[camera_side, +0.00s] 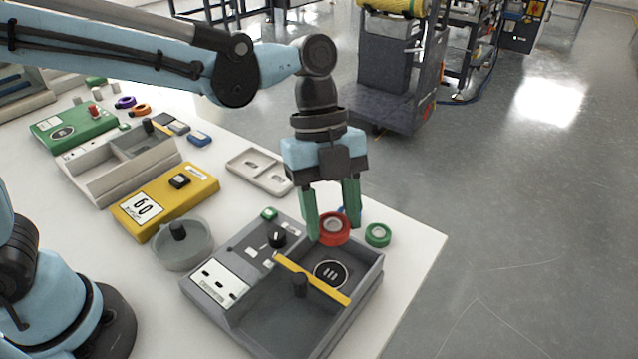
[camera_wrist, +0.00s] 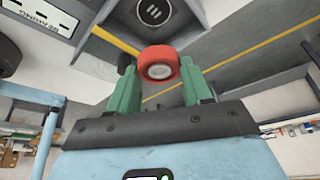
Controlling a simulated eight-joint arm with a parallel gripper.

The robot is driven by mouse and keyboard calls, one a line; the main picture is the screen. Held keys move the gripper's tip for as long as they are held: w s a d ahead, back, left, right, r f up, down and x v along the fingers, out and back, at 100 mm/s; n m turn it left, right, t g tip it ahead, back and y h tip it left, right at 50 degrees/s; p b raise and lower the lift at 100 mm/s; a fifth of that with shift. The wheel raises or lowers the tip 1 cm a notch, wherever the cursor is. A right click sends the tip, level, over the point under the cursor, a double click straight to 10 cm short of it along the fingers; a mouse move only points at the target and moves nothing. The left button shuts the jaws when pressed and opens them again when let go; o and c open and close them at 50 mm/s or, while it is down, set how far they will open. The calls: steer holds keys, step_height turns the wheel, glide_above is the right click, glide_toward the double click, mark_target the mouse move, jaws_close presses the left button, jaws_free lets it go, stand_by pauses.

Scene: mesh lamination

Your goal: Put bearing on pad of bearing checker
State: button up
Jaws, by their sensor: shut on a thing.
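A red bearing (camera_side: 334,229) with a pale centre is held between the green fingers of my gripper (camera_side: 332,222). It also shows in the wrist view (camera_wrist: 158,64), between the fingertips of my gripper (camera_wrist: 158,82). The bearing checker (camera_side: 222,287) is a grey box with a walled tray at the front right of the table. Its pad, a round dark disc with a white ring (camera_side: 330,274), lies in the tray's rear part and shows at the top of the wrist view (camera_wrist: 153,11). My gripper holds the bearing above the tray's back edge, apart from the pad.
A yellow bar (camera_side: 312,279) crosses the tray beside the pad, with a black knob (camera_side: 300,285) near it. A green ring (camera_side: 378,235) lies on the table right of the checker. A grey round dish (camera_side: 183,250), yellow box (camera_side: 196,196) and pale tray (camera_side: 259,171) stand left.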

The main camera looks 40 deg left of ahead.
mark_target(333, 279)
step_height(333, 279, down, 10)
steer(key=shift+r, duration=0.1)
stand_by(0.4)
steer(key=shift+f, duration=0.2)
steer(key=o, duration=0.8)
